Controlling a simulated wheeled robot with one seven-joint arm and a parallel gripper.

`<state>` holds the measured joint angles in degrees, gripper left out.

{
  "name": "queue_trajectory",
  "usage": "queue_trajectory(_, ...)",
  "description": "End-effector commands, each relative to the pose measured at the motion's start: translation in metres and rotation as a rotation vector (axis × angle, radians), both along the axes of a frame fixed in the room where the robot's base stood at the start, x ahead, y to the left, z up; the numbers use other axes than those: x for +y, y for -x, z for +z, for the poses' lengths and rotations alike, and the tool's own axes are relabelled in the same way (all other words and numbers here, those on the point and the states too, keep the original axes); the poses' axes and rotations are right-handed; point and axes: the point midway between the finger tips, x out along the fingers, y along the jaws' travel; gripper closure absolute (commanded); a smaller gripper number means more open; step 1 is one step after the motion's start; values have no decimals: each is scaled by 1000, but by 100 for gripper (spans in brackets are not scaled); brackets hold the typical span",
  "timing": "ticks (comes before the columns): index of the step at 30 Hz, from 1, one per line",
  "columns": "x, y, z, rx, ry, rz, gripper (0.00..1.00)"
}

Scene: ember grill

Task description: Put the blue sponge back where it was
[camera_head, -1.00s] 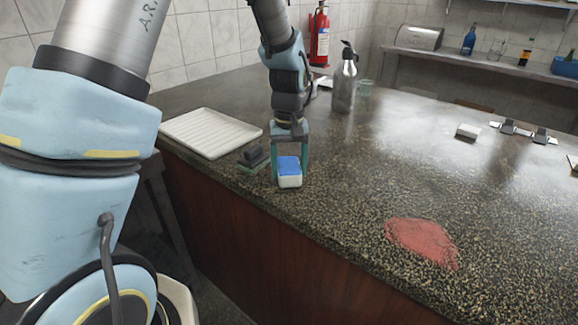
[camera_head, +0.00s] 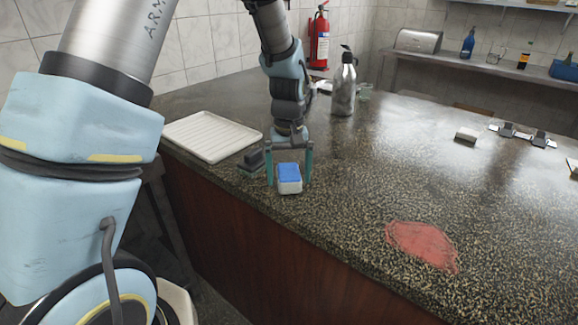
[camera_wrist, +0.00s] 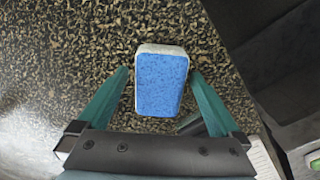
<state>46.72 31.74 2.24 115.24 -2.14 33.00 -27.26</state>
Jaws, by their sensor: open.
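The blue sponge (camera_head: 289,174), with a white lower layer, rests on the dark speckled counter (camera_head: 340,190) near its front edge. In the wrist view its blue top (camera_wrist: 161,84) faces me. My gripper (camera_head: 290,180) is above the sponge and open, with one teal finger on each side. In the wrist view a gap shows between each fingertip (camera_wrist: 160,72) and the sponge.
A dark block with a greenish base (camera_head: 251,163) sits close left of the sponge. A white ribbed tray (camera_head: 212,136) lies further left. A metal bottle (camera_head: 343,85) stands behind. A red patch (camera_head: 422,246) lies to the right, with clear counter around it.

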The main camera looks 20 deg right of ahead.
Motion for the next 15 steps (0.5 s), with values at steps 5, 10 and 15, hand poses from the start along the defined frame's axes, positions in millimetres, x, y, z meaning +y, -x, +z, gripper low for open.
queue_trajectory(5,-1,-1,20,-4,4,0,0)
queue_trajectory(10,-1,-1,55,-6,6,0,0)
queue_trajectory(15,-1,-1,89,-4,4,0,0)
